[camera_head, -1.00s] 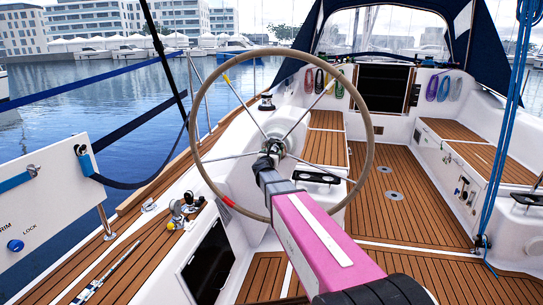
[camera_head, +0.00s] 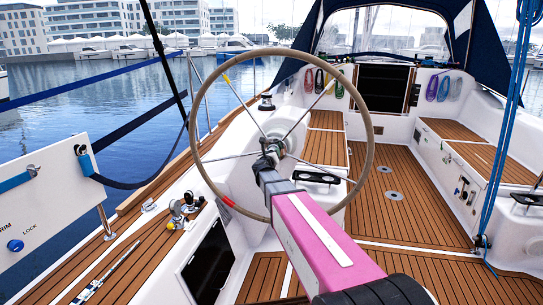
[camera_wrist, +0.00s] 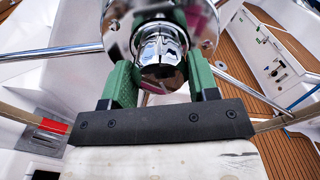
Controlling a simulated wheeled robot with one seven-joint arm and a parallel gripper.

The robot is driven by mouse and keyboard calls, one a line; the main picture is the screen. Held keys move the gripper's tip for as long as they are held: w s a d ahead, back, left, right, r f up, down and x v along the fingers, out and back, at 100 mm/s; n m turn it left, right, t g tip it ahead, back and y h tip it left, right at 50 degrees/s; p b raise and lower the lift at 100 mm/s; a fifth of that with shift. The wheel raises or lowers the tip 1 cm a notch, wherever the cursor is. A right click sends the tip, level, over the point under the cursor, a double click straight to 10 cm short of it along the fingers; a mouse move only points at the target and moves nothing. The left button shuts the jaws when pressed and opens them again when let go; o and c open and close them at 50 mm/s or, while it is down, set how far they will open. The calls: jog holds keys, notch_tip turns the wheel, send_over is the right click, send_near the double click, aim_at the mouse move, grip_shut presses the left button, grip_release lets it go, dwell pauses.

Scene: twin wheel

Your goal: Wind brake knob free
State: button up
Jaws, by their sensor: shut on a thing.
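The brake knob (camera_wrist: 160,52) is a shiny chrome piece at the hub of the steering wheel, seen large at the top middle of the wrist view. My gripper (camera_wrist: 160,82) has its two green fingers on either side of the knob and is shut on it. In the head view my gripper (camera_head: 270,153) reaches the wheel's hub, and there the knob is mostly hidden behind it. The steering wheel (camera_head: 369,125) has a tan rim with a red band at its lower left and thin metal spokes.
A white pedestal (camera_head: 232,150) stands behind the wheel. A white panel (camera_head: 50,195) with blue straps is at the left. Chrome fittings (camera_head: 180,212) sit on the side deck. Blue ropes (camera_head: 497,170) hang at the right. The teak cockpit floor (camera_head: 405,215) is clear.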

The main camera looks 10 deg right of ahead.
jog(key=n, duration=0.4)
jog(key=shift+n, duration=0.3)
jog(key=n, duration=0.3)
jog(key=shift+n, duration=0.4)
jog(key=n, duration=1.3)
jog(key=shift+n, duration=0.3)
jog(key=n, duration=0.6)
jog(key=shift+s, duration=0.1)
jog(key=o, duration=0.9)
